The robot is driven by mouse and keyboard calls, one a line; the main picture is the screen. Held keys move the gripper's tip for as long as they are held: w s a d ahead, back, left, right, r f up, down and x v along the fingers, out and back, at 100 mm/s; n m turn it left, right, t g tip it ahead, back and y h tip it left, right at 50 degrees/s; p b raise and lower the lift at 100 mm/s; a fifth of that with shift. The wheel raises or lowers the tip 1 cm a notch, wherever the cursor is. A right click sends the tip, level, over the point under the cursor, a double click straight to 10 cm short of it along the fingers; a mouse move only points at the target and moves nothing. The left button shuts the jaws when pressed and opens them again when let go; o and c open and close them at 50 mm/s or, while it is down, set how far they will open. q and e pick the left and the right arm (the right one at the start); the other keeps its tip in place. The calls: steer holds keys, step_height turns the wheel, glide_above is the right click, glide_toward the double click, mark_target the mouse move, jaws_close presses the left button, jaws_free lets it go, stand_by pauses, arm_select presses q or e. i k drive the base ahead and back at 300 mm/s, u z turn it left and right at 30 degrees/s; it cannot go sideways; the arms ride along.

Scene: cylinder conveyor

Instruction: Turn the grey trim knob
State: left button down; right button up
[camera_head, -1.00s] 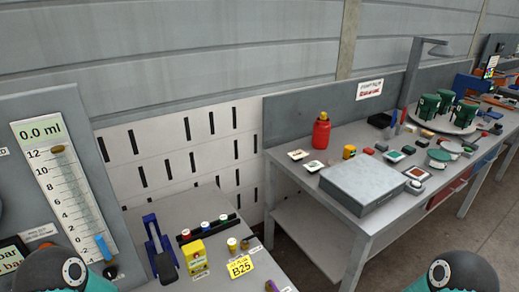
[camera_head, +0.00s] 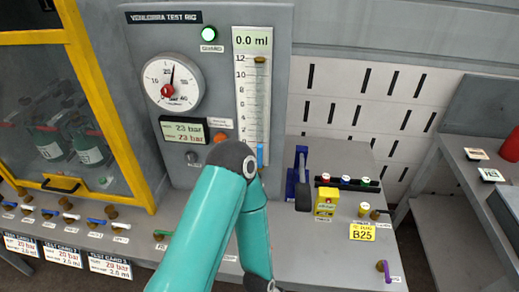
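A small dark grey round knob (camera_head: 191,157) sits on the grey test rig panel (camera_head: 155,28), just below the bar display; I take it for the trim knob. Its pointer is too small to read. The display (camera_head: 187,132) shows two lines, 23 bar and 73 bar. A teal arm of mine stands in front of the panel, with its elbow just right of the knob. Its forearm runs down out of the picture, and no gripper fingers show. My other gripper is out of view too.
A round gauge (camera_head: 173,84) with a red hub, a lit green guard lamp (camera_head: 209,33) and an orange button (camera_head: 221,137) are on the panel. A yellow-framed guard (camera_head: 105,110) stands at left. A blue lever device (camera_head: 300,180) and yellow block (camera_head: 326,202) are on the bench.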

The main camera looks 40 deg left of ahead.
mark_target(190, 158)
steer(key=z, duration=1.85)
steer(key=i, duration=0.1)
steer(key=u, duration=3.1)
steer(key=k, duration=0.55)
steer(key=u, duration=0.35)
steer(key=i, duration=0.5)
steer(key=z, duration=0.05)
